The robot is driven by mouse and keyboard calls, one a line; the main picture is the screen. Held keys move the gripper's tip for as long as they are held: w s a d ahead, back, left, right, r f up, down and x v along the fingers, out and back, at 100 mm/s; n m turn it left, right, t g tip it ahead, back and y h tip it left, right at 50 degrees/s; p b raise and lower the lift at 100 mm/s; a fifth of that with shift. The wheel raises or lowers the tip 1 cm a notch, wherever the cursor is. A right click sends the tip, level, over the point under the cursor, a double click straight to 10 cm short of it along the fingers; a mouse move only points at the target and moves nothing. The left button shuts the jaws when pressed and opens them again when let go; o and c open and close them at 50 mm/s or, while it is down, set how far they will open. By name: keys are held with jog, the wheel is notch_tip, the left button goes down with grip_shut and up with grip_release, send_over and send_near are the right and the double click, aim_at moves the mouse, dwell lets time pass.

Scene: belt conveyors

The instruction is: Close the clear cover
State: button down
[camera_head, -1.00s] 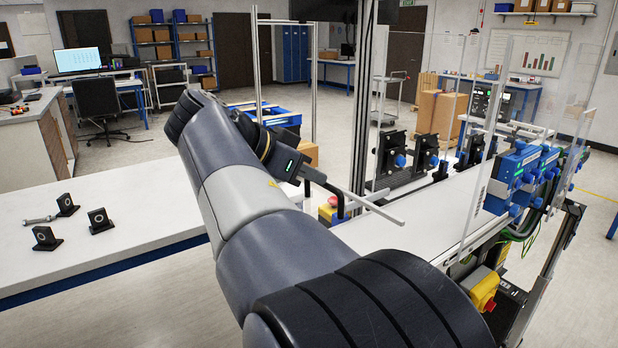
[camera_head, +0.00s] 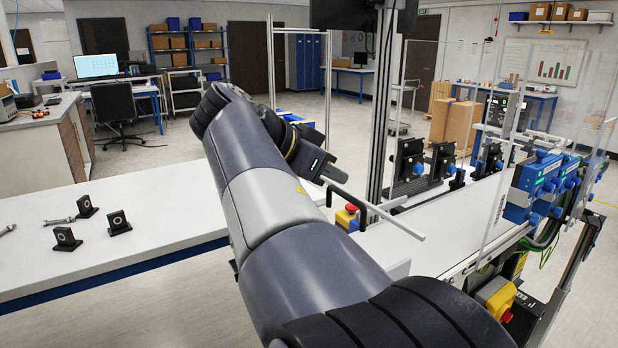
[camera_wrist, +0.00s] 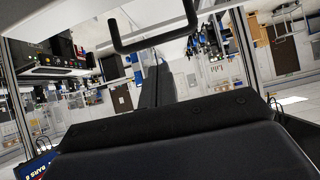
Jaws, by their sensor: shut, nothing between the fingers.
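The clear cover (camera_head: 442,95) appears as see-through upright sheets over the conveyor on the right; its exact outline is hard to make out. A pale grey bar (camera_head: 398,225) with a black bent handle (camera_head: 350,197) stretches out beside my gripper, and I cannot tell how it joins the sheets. My gripper (camera_head: 326,172) is shut and empty, at the upper left end of the bar. In the wrist view the black U-shaped handle (camera_wrist: 155,48) is ahead of the dark gripper body (camera_wrist: 190,145). Whether they touch is unclear.
The white conveyor bed (camera_head: 440,222) carries black fixtures (camera_head: 410,162) and blue units (camera_head: 535,185). A metal post (camera_head: 384,110) stands behind the bar. A red-and-yellow stop button (camera_head: 347,217) is below the handle. A white table (camera_head: 160,215) with small black blocks lies left.

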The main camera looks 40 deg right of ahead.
jog(key=v, duration=1)
jog(key=shift+r, duration=0.45)
jog(key=shift+w, duration=0.1)
send_over(345, 195)
jog(key=a, duration=0.4)
notch_tip(345, 195, down, 5)
jog(key=f+b, duration=0.1)
jog(key=d+f+b, duration=0.1)
jog(key=f, duration=0.1)
jog(key=shift+w+d+f+b, duration=0.3)
jog(key=shift+f+b, duration=0.05)
jog(key=shift+b, duration=0.05)
jog(key=shift+d+f+b, duration=0.1)
jog(key=shift+f+b, duration=0.2)
jog(key=shift+f, duration=0.3)
